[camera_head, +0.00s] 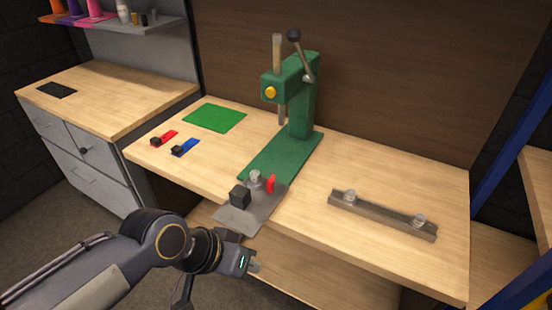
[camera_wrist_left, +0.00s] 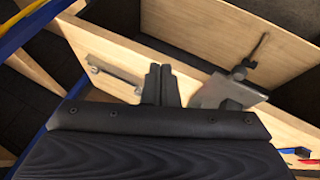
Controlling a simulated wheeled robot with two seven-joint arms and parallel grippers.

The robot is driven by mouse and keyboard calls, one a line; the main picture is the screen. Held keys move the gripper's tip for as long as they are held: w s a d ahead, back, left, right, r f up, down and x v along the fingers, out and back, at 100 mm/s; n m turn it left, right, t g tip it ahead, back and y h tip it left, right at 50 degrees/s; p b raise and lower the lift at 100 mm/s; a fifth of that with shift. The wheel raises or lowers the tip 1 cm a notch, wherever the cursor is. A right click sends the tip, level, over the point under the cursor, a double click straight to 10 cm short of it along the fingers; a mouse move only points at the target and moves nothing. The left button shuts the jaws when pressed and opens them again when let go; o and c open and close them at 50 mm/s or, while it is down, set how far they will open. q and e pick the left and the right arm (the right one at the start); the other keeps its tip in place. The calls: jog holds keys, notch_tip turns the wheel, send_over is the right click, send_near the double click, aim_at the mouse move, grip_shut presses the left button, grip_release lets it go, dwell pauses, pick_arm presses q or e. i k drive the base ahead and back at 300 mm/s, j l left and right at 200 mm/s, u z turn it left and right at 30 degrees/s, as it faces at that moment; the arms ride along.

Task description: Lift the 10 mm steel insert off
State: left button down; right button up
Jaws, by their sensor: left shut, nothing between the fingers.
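My left gripper (camera_head: 254,266) is in front of the bench's front edge, shut and empty; its closed fingers show in the left wrist view (camera_wrist_left: 161,84). A grey metal plate (camera_head: 243,217) sits at the press's foot, its front over the bench edge. On it are a black block (camera_head: 240,196), a silver knobbed piece (camera_head: 255,178) and a red upright piece (camera_head: 271,184). A steel bar (camera_head: 380,214) with silver knobbed pieces (camera_head: 350,196) (camera_head: 419,220) lies at right. I cannot tell which silver piece is the 10 mm insert. The gripper is apart from all of these. My right gripper is out of view.
A green press (camera_head: 304,95) with a lever stands behind the plate. A green mat (camera_head: 214,118), a red piece (camera_head: 168,136) and a blue piece (camera_head: 188,147) lie at left on the bench. A blue post (camera_head: 514,125) stands at right. Bench space between plate and bar is clear.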

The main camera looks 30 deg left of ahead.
aim_at(255, 178)
jog(key=i+j, duration=0.1)
jog(key=j, duration=0.5)
jog(key=i+j, duration=0.1)
jog(key=j, duration=0.55)
jog(key=i+j, duration=0.1)
jog(key=j, duration=0.5)
jog(key=i+j, duration=0.1)
jog(key=j, duration=0.5)
jog(key=j+z, duration=0.2)
jog(key=z, duration=0.25)
jog(key=j+z, duration=0.25)
jog(key=z, duration=0.2)
jog(key=j+z, duration=0.2)
jog(key=z, duration=0.25)
jog(key=k+j+z, duration=0.1)
jog(key=z, duration=0.3)
jog(key=j+z, duration=0.1)
jog(key=z, duration=0.4)
